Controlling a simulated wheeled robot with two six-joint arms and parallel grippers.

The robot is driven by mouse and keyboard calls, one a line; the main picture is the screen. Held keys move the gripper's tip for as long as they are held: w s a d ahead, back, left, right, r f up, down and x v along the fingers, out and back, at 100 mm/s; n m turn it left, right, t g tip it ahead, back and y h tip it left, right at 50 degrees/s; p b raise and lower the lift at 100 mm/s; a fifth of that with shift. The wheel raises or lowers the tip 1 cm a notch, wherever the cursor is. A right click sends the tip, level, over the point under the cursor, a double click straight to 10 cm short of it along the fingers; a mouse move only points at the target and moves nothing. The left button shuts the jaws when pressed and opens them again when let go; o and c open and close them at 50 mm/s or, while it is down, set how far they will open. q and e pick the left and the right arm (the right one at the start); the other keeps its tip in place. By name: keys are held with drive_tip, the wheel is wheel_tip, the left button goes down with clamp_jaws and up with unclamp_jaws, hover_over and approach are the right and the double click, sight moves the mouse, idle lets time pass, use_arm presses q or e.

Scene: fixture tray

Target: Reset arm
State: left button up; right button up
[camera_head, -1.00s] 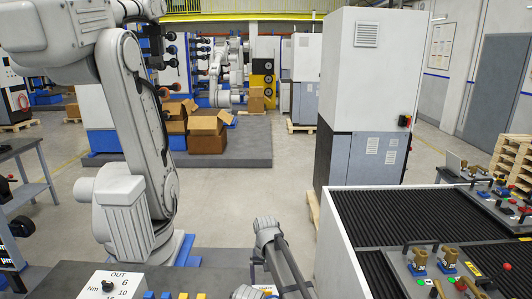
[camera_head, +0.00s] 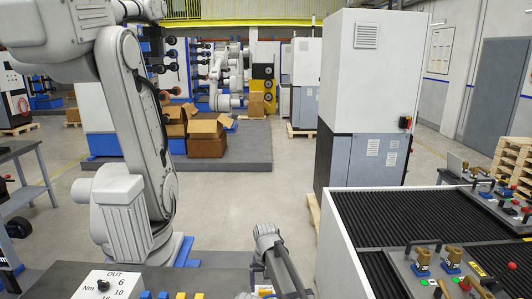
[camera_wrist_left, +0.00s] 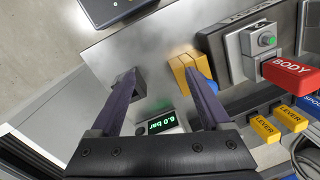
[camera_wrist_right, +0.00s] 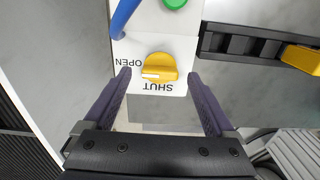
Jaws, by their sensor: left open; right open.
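My right arm shows at the bottom centre of the head view, but I cannot make out its fingertips there. In the right wrist view my right gripper (camera_wrist_right: 159,76) is open and empty. A yellow knob (camera_wrist_right: 160,66) on a white plate marked OPEN and SHUT lies between and beyond its fingers, with its white mark to the left. In the left wrist view my left gripper (camera_wrist_left: 160,72) is open and empty. Its right finger overlaps the yellow blocks (camera_wrist_left: 186,66) in the picture; I cannot tell if they touch. A dark grey block is behind the left fingertip.
A pressure display (camera_wrist_left: 162,122) reads 6.0 bar. A red BODY block (camera_wrist_left: 290,76) and yellow LEVER blocks (camera_wrist_left: 265,130) lie right of the left gripper. A green button (camera_wrist_right: 174,3) and blue handle (camera_wrist_right: 124,16) are beyond the right one. A ribbed black conveyor (camera_head: 415,210) stands at right.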

sight(265, 290)
wheel_tip(265, 290, up, 7)
drive_tip(key=p, duration=0.6)
wheel_tip(265, 290, down, 9)
drive_tip(key=b, duration=0.8)
drive_tip(key=shift+r+b, duration=0.1)
drive_tip(key=shift+b, duration=0.2)
drive_tip(key=shift+r+n+p, duration=0.5)
drive_tip(key=n, duration=0.7)
drive_tip(key=shift+n, duration=0.4)
drive_tip(key=n, duration=0.3)
drive_tip(key=shift+n, duration=0.4)
drive_tip(key=n, duration=0.4)
